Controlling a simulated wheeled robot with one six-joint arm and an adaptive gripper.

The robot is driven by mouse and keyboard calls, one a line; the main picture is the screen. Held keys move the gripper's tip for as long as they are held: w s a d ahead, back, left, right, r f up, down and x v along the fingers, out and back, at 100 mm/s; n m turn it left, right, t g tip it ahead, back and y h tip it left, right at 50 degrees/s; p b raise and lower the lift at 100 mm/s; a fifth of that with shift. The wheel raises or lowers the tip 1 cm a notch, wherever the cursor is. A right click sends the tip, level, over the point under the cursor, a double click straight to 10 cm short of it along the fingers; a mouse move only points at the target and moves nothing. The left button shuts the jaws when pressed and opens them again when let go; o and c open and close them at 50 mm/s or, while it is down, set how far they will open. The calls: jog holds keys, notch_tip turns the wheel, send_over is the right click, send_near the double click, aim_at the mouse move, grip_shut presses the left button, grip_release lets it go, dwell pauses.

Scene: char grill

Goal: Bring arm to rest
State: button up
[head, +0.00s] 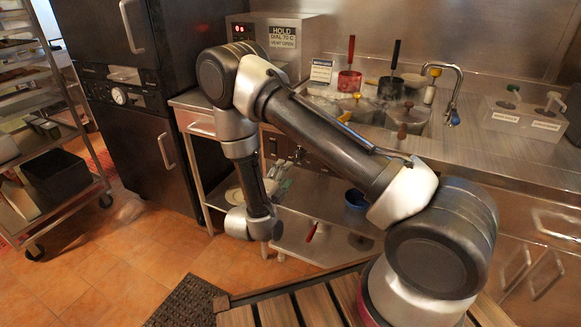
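My arm reaches from its base at the lower right up to the elbow and folds down to the wrist at the centre left in the head view. My gripper (279,182) seems to be the small grey shape just behind the wrist, partly covered by my forearm. Its fingers are too small and too hidden to tell open from shut. I see nothing clearly held in it. It appears in front of the lower steel shelf.
A steel counter (480,155) holds a sink with a faucet (453,90), red and black-handled utensils and a holding unit (275,38). Below is a shelf with a blue bowl (355,198). Black ovens (150,150) and a tray rack (50,180) stand left. The tiled floor between is open.

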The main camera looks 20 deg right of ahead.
jog(key=shift+v, duration=1.2)
